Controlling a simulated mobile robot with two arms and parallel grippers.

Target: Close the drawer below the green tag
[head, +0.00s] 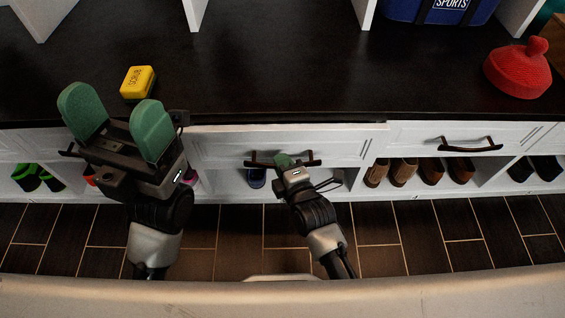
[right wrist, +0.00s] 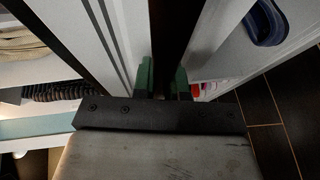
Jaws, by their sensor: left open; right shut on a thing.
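The middle white drawer (head: 220,145) has a dark bar handle (head: 262,164). My right gripper (head: 283,160) is at the middle of this handle and shut on it. In the right wrist view its green fingertips (right wrist: 163,80) sit either side of a dark bar (right wrist: 172,35). Whether this drawer stands slightly out from the cabinet is hard to tell. My left gripper (head: 117,112) is open and empty, raised in front of the left drawer and hiding much of it. The right drawer (head: 410,135) looks flush, with its own dark handle (head: 470,146). I see no green tag.
On the dark counter (head: 290,70) are a yellow block (head: 138,82), a red knit hat (head: 518,70) and a blue sports bag (head: 440,10). Several shoes (head: 403,172) stand in cubbies below the drawers. The tiled floor (head: 420,235) in front is clear.

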